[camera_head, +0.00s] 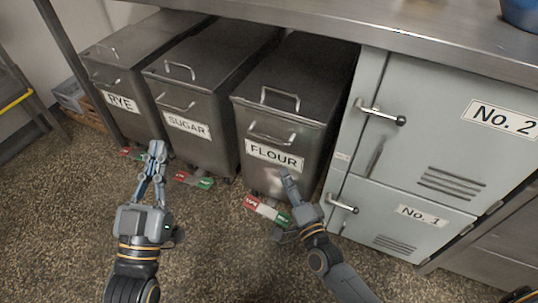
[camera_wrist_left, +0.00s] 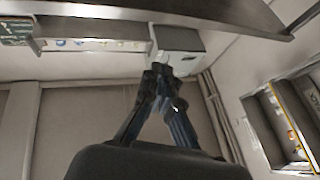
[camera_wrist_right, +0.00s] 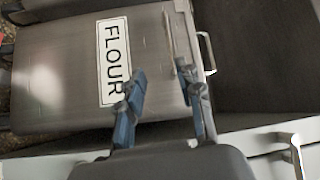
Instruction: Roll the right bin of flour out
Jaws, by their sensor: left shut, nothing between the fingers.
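The flour bin (camera_head: 278,152) is a grey metal bin under the counter, the rightmost of the bins, with a white FLOUR label (camera_head: 274,155), a front handle (camera_head: 271,134) and a lid handle (camera_head: 280,97). A red and green pedal (camera_head: 267,210) shows at its foot. My right gripper (camera_head: 289,184) is in front of the bin's lower right face. In the right wrist view it is open and empty (camera_wrist_right: 160,72), its fingers near the FLOUR label and a handle; contact cannot be told. My left gripper (camera_head: 156,160) is shut and empty, in front of the sugar bin.
Grey lockers, No. 2 (camera_head: 450,140) and No. 1 (camera_head: 395,218), stand close on the right, with protruding handles. The counter edge (camera_head: 400,42) overhangs the bins. The speckled floor (camera_head: 215,250) in front is clear.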

